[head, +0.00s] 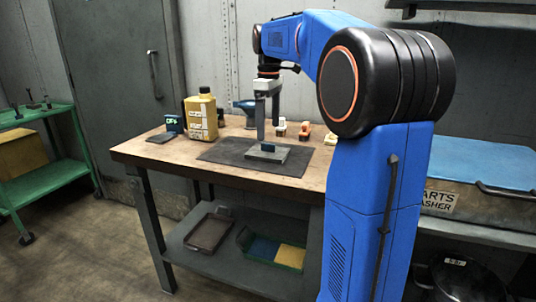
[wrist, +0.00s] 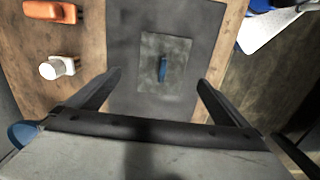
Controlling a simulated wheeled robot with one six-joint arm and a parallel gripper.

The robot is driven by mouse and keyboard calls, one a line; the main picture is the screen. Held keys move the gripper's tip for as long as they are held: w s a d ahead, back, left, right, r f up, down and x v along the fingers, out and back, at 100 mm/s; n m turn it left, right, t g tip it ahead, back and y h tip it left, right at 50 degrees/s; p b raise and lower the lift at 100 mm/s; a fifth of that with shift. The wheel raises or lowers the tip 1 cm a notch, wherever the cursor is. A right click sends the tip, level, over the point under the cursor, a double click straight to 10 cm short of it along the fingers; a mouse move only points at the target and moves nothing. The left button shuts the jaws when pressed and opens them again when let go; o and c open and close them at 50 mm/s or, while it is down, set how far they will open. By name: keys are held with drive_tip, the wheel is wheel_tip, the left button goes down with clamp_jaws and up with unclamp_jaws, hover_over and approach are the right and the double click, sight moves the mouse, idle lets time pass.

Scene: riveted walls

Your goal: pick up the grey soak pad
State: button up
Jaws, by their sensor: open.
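The grey soak pad (head: 270,154) is a flat square with a small blue piece upright on its top. It lies on a dark mat (head: 229,153) on the wooden bench. In the wrist view the pad (wrist: 152,80) lies flat on the mat (wrist: 204,22), and the blue piece is near its middle. My gripper (head: 268,131) points down above the pad, with its fingers apart and nothing between them. In the wrist view my gripper (wrist: 160,76) has one finger on each side of the pad's near part, with the pad below the fingertips.
A yellow jug (head: 201,116), a blue funnel (head: 245,107), and orange (head: 305,131) and white-capped (head: 281,127) items stand behind the mat. Trays (head: 208,232) lie on the shelf below. The mat around the pad is clear.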

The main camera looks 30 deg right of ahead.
sight(268, 144)
drive_tip(key=shift+s+a+f, duration=0.1)
drive_tip(key=shift+a+f, duration=0.05)
drive_tip(key=shift+f, duration=1.75)
drive_tip(key=shift+a+f, duration=0.1)
drive_tip(key=shift+f, duration=1.75)
drive_tip(key=c, duration=1.2)
drive_tip(key=shift+r, duration=0.1)
